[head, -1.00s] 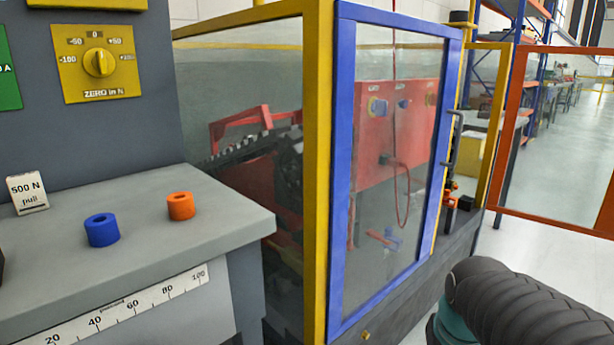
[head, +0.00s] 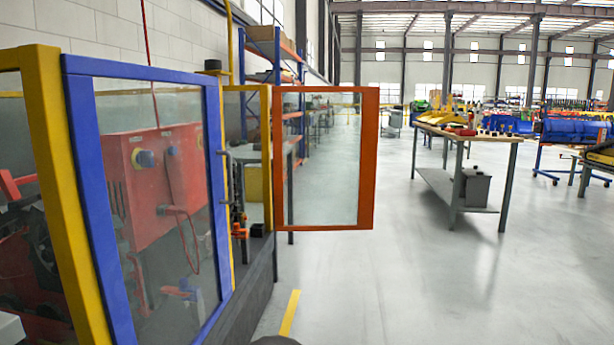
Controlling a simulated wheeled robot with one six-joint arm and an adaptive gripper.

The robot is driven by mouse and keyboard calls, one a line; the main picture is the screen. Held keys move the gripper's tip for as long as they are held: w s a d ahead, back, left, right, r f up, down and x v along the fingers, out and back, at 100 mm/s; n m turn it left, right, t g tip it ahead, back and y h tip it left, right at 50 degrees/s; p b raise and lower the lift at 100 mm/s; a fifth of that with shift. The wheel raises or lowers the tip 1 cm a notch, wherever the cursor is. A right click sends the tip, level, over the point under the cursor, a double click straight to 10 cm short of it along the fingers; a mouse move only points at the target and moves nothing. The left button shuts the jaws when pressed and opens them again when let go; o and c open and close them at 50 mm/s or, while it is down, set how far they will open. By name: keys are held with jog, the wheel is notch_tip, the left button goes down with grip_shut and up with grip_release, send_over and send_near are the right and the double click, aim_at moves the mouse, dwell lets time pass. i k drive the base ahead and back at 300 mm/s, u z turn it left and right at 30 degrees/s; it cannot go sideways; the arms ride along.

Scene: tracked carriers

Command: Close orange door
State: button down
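The orange door (head: 368,160) is a clear pane in an orange frame, in the middle of the head view. It stands open, swung outward from the yellow frame of the enclosure. Its left side is beside a yellow post (head: 266,160). The blue-framed door (head: 92,200) nearer to me looks shut in the same enclosure and has a grey handle (head: 224,175). My gripper is not in view; only a small dark rounded piece shows at the bottom edge.
A workbench (head: 470,140) with a grey bin (head: 474,190) on its lower shelf stands to the right. Open grey floor (head: 350,280) lies in front of and right of the orange door. A yellow stripe (head: 289,313) marks the floor by the enclosure.

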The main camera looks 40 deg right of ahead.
aim_at(370, 109)
jog(key=z, duration=2)
jog(key=i, duration=6.45)
jog(key=u, duration=4.45)
